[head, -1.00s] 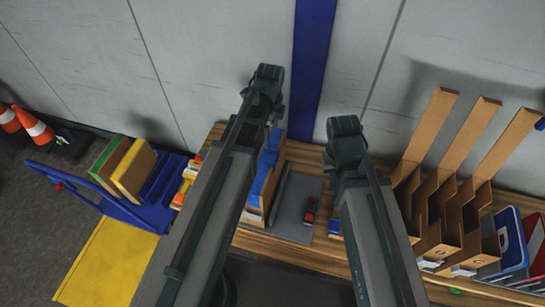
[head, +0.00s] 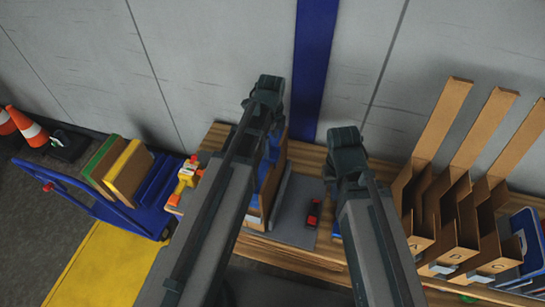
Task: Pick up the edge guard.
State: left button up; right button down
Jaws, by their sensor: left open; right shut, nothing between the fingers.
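I cannot tell for sure which thing is the edge guard; no separate piece clearly shows as one. Blue pieces (head: 268,172) stand in a brown holder on the wooden bench, partly hidden behind my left arm. Three tall brown cardboard-like holders (head: 432,222) with long upright backs stand at the right of the bench. Both of my arms reach up from the bottom of the view over the bench. Neither gripper's fingers show; they are out of sight.
A grey mat (head: 297,212) with a small red and black item (head: 314,213) lies between my arms. A yellow and orange tool (head: 187,175) sits left on the bench (head: 310,158). A blue trolley (head: 142,215) with boards, and traffic cones (head: 27,125), are at left. The wall is behind.

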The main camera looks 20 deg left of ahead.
aim_at(272, 156)
pick_arm(q)
jog(key=f+b, duration=0.5)
jog(key=shift+w+a+f, duration=0.1)
jog(key=shift+w, duration=0.1)
jog(key=shift+c, duration=0.3)
jog(key=c, duration=1.2)
